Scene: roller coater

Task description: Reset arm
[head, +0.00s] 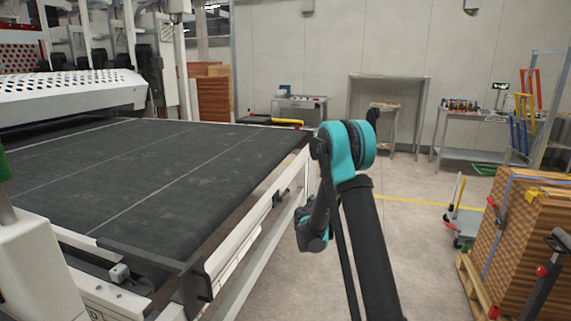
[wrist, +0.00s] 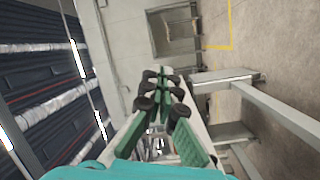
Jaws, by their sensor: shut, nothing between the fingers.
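My arm (head: 372,245) rises from the bottom of the head view to a teal elbow joint, then folds down to the left beside the conveyor's white side rail. The fingers of my gripper cannot be made out in the head view. In the wrist view, my gripper (wrist: 164,78) shows green finger parts and dark round joints above a teal body. Its fingers are together at the tips and hold nothing.
A black conveyor bed (head: 150,170) fills the left, close to my arm. Stacked brown boards (head: 525,235) on a pallet stand at right, near a hand cart (head: 465,222). A metal frame (head: 428,115) and workbench (head: 470,115) are behind. Floor between is clear.

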